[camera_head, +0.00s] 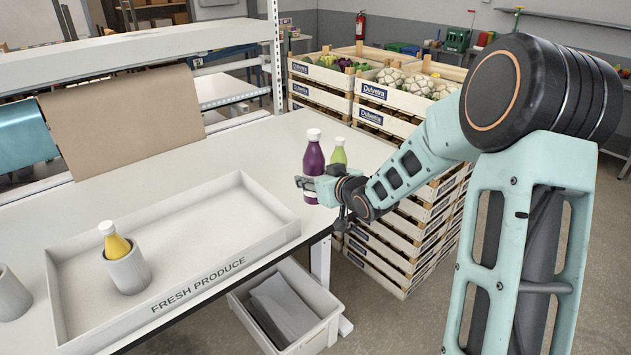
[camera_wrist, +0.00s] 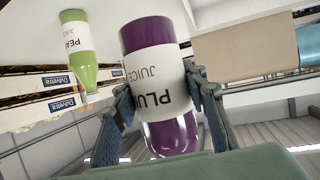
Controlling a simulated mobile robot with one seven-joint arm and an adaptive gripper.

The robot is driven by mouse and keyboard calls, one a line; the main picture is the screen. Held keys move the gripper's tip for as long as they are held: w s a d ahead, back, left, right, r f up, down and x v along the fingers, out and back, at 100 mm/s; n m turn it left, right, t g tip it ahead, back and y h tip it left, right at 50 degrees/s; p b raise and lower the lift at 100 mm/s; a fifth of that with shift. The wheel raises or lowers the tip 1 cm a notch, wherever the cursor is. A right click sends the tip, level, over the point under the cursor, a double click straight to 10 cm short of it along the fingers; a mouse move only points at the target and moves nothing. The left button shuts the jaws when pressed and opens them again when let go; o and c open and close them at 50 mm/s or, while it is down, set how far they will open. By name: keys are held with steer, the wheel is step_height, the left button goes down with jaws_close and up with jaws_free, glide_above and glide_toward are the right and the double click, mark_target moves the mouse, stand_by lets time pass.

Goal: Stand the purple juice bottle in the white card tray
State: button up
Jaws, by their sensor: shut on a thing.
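The purple juice bottle (camera_head: 314,160) has a white cap and stands upright at the right end of the white table, outside the tray. It fills the middle of the wrist view (camera_wrist: 155,85), where its label reads "PLU" and "JUICE". My gripper (camera_head: 306,187) is shut on its lower part, with one finger on each side in the wrist view (camera_wrist: 163,105). I cannot tell whether its base touches the table. The white card tray (camera_head: 205,276), marked "FRESH PRODUCE", lies left of the bottle on the table. Inside it, a yellow bottle (camera_head: 116,243) stands in a grey cup (camera_head: 129,270).
A green bottle (camera_head: 338,152) stands close behind the purple one. Another grey cup (camera_head: 11,295) is at the left edge. Stacked produce crates (camera_head: 385,97) stand beyond the table's right edge. A shelf with a brown paper roll (camera_head: 125,120) overhangs the back. The tray's right half is empty.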

steer(key=shift+s+r, duration=0.15)
steer(key=shift+r, duration=0.4)
steer(key=shift+s+d+r+m, duration=0.2)
steer(key=shift+d+r+m, duration=0.1)
steer(key=s+d+r+m+t+h, duration=0.1)
steer(key=s+d+r+m+h, duration=0.2)
steer(key=s+d+m+h, duration=0.1)
steer(key=s+d+h, duration=0.1)
steer(key=s+d, duration=0.1)
steer(key=d, duration=0.1)
steer(key=shift+s+d+r, duration=0.15)
steer(key=shift+s+r, duration=0.05)
steer(key=shift+r, duration=0.1)
